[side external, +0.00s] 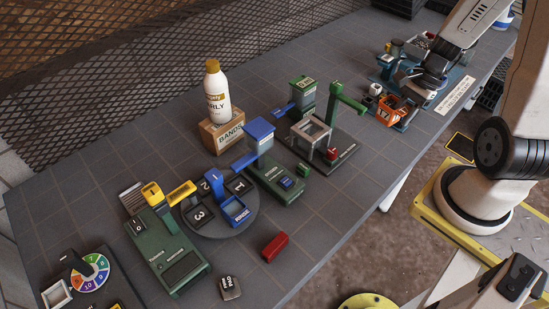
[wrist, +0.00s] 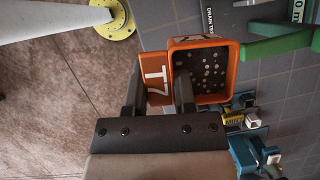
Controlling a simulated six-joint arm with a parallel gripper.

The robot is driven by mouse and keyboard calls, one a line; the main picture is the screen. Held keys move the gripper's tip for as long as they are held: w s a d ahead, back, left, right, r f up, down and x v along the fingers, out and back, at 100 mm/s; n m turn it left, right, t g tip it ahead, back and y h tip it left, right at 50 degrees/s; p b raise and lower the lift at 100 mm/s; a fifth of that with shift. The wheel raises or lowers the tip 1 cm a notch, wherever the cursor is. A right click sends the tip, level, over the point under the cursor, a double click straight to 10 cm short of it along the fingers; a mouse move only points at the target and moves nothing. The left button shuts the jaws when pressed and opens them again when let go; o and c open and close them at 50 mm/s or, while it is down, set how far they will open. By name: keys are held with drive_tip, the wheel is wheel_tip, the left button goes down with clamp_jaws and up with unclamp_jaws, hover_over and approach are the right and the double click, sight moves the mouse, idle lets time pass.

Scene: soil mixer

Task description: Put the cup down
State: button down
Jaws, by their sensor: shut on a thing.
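The cup is a square orange container (wrist: 229,80) with an orange side piece marked with white characters. In the wrist view it holds dark soil with pale specks and looks upright.
A green stand (side external: 345,97) with a grey frame (side external: 311,131) is left of the cup. A white bottle (side external: 217,95) stands on a wooden block (side external: 222,133). A red block (side external: 275,246) lies near the bench's front edge. Bare bench (side external: 340,215) shows in front.

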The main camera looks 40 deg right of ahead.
sight(405, 109)
wheel_tip(405, 109, up, 16)
drive_tip(key=w+a+r, duration=0.1)
drive_tip(key=w+r, duration=0.2)
drive_tip(key=w, duration=1.3)
drive_tip(key=w+a+m, duration=0.1)
drive_tip(key=w+a, duration=0.9)
drive_tip(key=w, duration=0.3)
drive_tip(key=w+a+f+m, duration=0.1)
drive_tip(key=w+a, duration=0.2)
drive_tip(key=a, duration=0.8)
drive_tip(key=w+a+f+t, duration=0.1)
drive_tip(key=w+a, duration=0.3)
drive_tip(key=a, duration=0.6)
drive_tip(key=w+a+f+m, duration=0.1)
drive_tip(key=w+a, duration=0.2)
drive_tip(key=a, duration=0.8)
wheel_tip(405, 109, down, 26)
drive_tip(key=shift+w, duration=0.1)
